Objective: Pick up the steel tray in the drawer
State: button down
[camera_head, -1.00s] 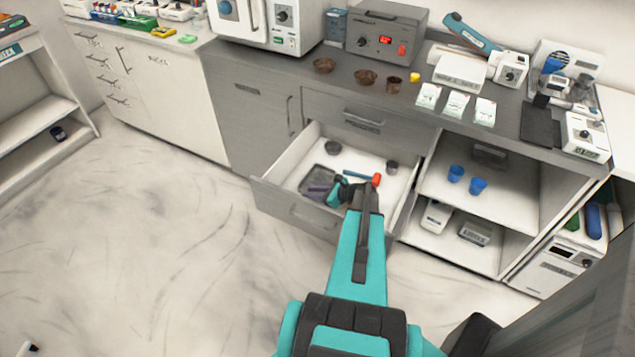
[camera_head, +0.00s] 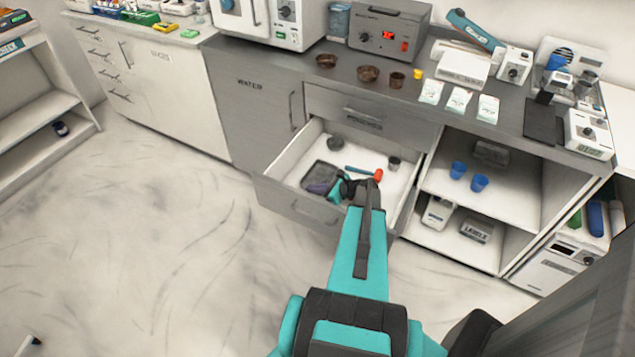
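The steel tray (camera_head: 313,171) is a dark grey, shallow, rounded rectangle in the left part of the open white-lined drawer (camera_head: 291,161). Something purple shows at the tray's front part, by my gripper. My gripper (camera_head: 335,190) is low in the drawer at the right front of the tray, with my teal arm reaching in from the front. It overlaps the tray's edge in the picture. I cannot tell whether it touches the tray, or whether its fingers are open or shut.
The drawer also holds a dark round cup (camera_head: 334,143), a grey cup (camera_head: 394,163) and a red-headed hammer (camera_head: 378,175) close to my gripper. The drawer front (camera_head: 299,206) stands before the tray. Open shelves with blue cups (camera_head: 479,183) are to the right.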

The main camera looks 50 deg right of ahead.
jog(key=shift+r, duration=0.2)
notch_tip(320, 180, up, 10)
jog(key=b, duration=0.1)
jog(key=shift+f+b, duration=0.15)
jog(key=shift+b, duration=0.25)
dwell(0.7)
